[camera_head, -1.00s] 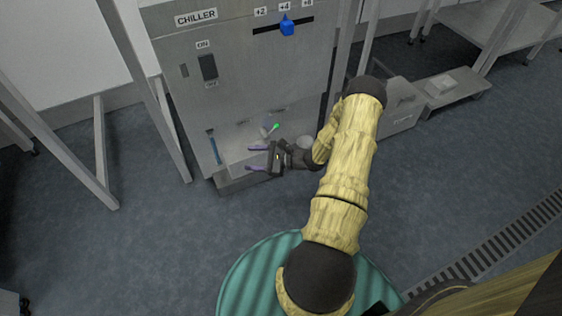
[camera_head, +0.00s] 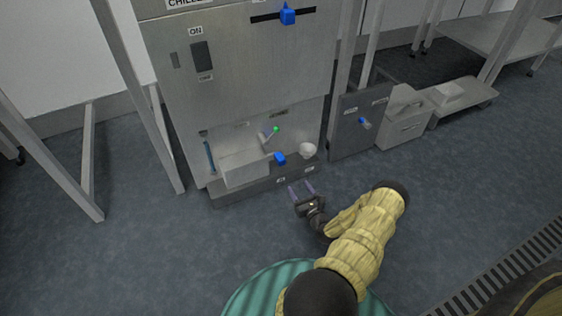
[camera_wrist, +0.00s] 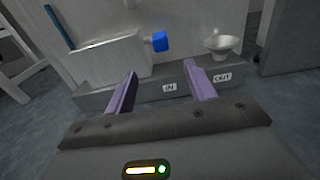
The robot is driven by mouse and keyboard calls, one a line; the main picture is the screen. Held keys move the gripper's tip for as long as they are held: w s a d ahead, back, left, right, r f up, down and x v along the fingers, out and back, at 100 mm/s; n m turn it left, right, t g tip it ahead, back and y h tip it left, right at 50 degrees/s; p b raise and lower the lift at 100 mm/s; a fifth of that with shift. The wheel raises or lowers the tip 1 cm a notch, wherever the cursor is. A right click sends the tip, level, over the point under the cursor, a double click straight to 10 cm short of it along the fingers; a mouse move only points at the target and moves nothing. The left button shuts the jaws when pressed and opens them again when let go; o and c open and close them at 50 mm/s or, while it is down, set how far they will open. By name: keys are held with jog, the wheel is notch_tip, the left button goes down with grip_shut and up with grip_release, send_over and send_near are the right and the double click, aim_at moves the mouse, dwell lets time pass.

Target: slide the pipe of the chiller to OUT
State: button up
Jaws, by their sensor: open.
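The chiller (camera_head: 250,75) is a grey metal cabinet with an open lower bay. A pale grey block (camera_head: 245,170) sits low in the bay, with a blue knob (camera_head: 279,158) at its right end; both also show in the wrist view, the block (camera_wrist: 108,58) and the knob (camera_wrist: 159,41). The front ledge (camera_wrist: 148,92) carries an IN label (camera_wrist: 170,87) and an OUT label (camera_wrist: 222,77). The knob is nearer IN. I cannot tell for certain which part is the pipe. My gripper (camera_head: 301,186) is open and empty, in front of the ledge, its purple fingers pointing at the bay.
A pale bowl (camera_head: 308,149) stands behind OUT. The floor before the chiller is clear.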

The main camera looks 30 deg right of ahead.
aim_at(283, 163)
jog(key=shift+w, duration=0.15)
jog(key=w+b, duration=0.3)
jog(key=w, duration=0.2)
jog(key=w+d+b, duration=0.1)
jog(key=w+b, duration=0.2)
jog(key=w, duration=0.2)
jog(key=w+d+b, duration=0.1)
jog(key=w+b, duration=0.2)
jog(key=w, duration=0.3)
jog(key=shift+d+f, duration=0.15)
jog(key=shift+w+d+b, duration=0.1)
jog(key=shift+w+b, duration=0.25)
jog(key=shift+w, duration=0.15)
jog(key=shift+r, duration=0.2)
jog(key=shift+s, duration=0.1)
grip_shut()
